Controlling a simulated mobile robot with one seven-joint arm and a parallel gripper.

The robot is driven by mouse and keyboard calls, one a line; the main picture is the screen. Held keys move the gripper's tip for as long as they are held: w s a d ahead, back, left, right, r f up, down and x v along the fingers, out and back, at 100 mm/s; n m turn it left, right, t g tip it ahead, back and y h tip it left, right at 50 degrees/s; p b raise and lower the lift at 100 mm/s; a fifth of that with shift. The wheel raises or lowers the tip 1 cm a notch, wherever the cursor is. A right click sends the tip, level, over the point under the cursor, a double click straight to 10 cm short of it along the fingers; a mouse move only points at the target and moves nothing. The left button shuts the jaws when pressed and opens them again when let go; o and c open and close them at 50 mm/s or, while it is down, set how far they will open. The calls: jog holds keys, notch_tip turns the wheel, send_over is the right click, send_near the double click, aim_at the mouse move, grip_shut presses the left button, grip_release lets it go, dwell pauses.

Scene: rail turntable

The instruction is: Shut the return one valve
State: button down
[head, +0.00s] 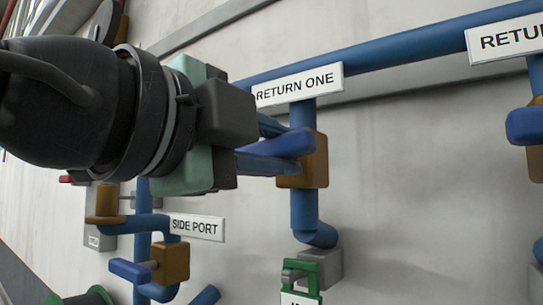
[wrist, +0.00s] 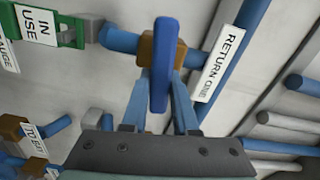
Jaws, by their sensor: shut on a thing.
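The return one valve has a brown body (head: 315,158) on a vertical blue pipe, below the white RETURN ONE label (head: 298,86). The label also shows in the wrist view (wrist: 220,62). Its flat blue lever (wrist: 161,60) looks crosswise to the pipe in the wrist view; the body (wrist: 146,50) is behind it. My gripper (head: 290,147) reaches in from the left in the head view, with long blue fingers at the lever. In the wrist view my gripper (wrist: 160,95) has one finger on each side of the lever and is shut on it. The fingers partly hide the lever in the head view.
A second brown valve with a blue lever (head: 522,125) is at the right edge. The SIDE PORT label (head: 195,227) and its valve (head: 170,263) are lower left. A green tag holder (head: 301,275) hangs below the pipe. Bare wall lies between the two return pipes.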

jog(key=shift+f+m, duration=0.1)
jog(key=shift+m, duration=0.8)
jog(key=c, duration=0.7)
grip_release()
jog(key=shift+d, duration=0.1)
